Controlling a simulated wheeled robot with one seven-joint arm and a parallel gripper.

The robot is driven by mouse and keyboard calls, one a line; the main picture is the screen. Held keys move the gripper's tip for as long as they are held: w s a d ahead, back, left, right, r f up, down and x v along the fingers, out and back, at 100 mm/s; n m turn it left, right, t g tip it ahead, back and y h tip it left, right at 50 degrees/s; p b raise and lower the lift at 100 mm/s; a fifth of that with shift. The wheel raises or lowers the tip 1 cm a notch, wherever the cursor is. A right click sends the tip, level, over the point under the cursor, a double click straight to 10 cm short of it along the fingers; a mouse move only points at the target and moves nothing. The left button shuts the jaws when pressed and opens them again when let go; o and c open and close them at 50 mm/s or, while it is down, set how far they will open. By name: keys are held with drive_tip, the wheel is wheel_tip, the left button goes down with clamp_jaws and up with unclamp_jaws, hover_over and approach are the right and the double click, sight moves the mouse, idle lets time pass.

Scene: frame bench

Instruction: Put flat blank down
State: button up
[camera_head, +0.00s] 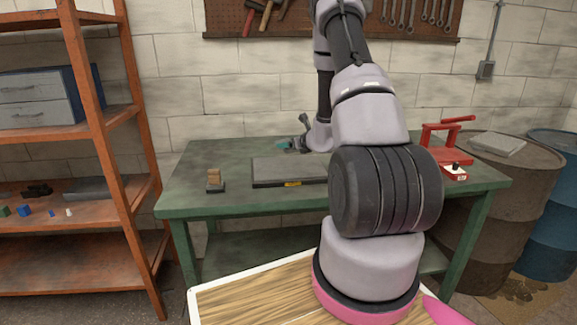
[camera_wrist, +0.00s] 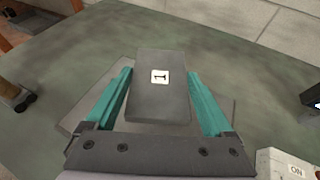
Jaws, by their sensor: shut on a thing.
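The flat blank (camera_wrist: 160,105) is a dark grey slab with a white label reading "1", seen in the wrist view. My gripper (camera_wrist: 160,75) has its teal fingers on both sides of it, shut on it near the fingertips. A flat grey plate (camera_wrist: 225,104) shows below the blank on the green bench; I cannot tell whether the two touch. In the head view my gripper (camera_head: 292,146) is low over the back of the bench (camera_head: 190,200). There a dark plate (camera_head: 275,170) with a yellow label lies partly hidden behind my arm.
A small wooden block on a dark base (camera_head: 214,181) stands at the bench's left. A red clamp-like tool (camera_head: 445,135) and a red-and-white switch box (camera_head: 455,171) are at the right. An orange shelf (camera_head: 100,120) is left of the bench; barrels (camera_head: 500,190) stand right.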

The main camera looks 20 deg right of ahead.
sight(291, 168)
drive_tip(key=shift+f, duration=3.9)
drive_tip(key=shift+f, duration=0.1)
drive_tip(key=o, duration=1.3)
drive_tip(key=shift+f, duration=0.1)
